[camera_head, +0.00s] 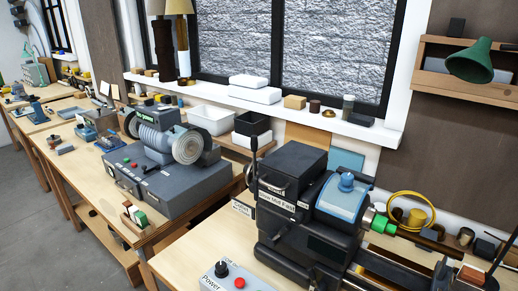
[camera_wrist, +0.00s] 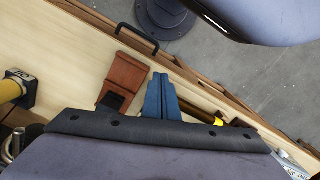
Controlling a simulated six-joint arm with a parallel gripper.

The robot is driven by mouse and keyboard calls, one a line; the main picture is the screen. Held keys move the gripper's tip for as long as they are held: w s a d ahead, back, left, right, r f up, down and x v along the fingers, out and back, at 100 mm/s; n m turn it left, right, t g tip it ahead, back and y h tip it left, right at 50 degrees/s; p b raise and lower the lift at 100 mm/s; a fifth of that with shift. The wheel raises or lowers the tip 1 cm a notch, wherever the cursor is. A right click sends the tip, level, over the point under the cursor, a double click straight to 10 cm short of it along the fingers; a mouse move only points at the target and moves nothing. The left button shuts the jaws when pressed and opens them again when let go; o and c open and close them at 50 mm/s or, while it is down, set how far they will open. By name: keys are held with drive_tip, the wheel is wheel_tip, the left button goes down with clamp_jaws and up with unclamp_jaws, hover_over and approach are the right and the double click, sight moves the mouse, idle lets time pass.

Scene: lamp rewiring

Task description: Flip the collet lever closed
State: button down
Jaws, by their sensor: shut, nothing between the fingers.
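The small lathe (camera_head: 318,228) stands at the front of the bench in the head view. A thin dark lever (camera_head: 254,158) with a knob on top stands nearly upright at its left end, beside a small white label (camera_head: 242,208) whose text is too small to read surely. I take this for the collet lever; its open or closed setting cannot be told. A green ring (camera_head: 379,222) sits at the spindle's right end. My gripper (camera_wrist: 160,77) shows in the wrist view as two blue fingers held together, empty, above a wooden bench. The lever cannot be made out there, and no gripper shows in the head view.
A grey control box (camera_head: 232,279) with buttons sits in front of the lathe. A grinder (camera_head: 160,140) stands on the bench to the left. In the wrist view, a brown block (camera_wrist: 124,80) and a yellow-ended tool (camera_wrist: 205,112) lie near the fingers.

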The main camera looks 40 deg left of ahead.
drive_tip(key=s+a+r+n+t+y+p, duration=0.1)
drive_tip(key=s+a+r+y, duration=0.15)
drive_tip(key=a, duration=0.95)
drive_tip(key=s+a+r+n+y+p, duration=0.15)
drive_tip(key=a+r, duration=0.25)
drive_tip(key=a, duration=0.8)
drive_tip(key=s+a+r+n+t+y+p, duration=0.1)
drive_tip(key=s+a+r+y, duration=0.15)
drive_tip(key=a, duration=0.85)
drive_tip(key=w+a+r+m+t+y, duration=0.5)
drive_tip(key=w+a+r+m, duration=0.3)
drive_tip(key=w+r, duration=0.4)
drive_tip(key=w+d+r+m+t, duration=0.2)
drive_tip(key=w+r+m+t, duration=0.2)
drive_tip(key=r+m, duration=0.1)
drive_tip(key=w+d+r+m+t+h, duration=0.1)
drive_tip(key=w+d+r+m+t, duration=0.1)
drive_tip(key=r+m, duration=0.4)
drive_tip(key=w+r+t, duration=0.1)
drive_tip(key=t, duration=0.1)
drive_tip(key=shift+w+d+r+t, duration=0.2)
drive_tip(key=shift+w+r+t, duration=0.1)
drive_tip(key=shift+w, duration=0.05)
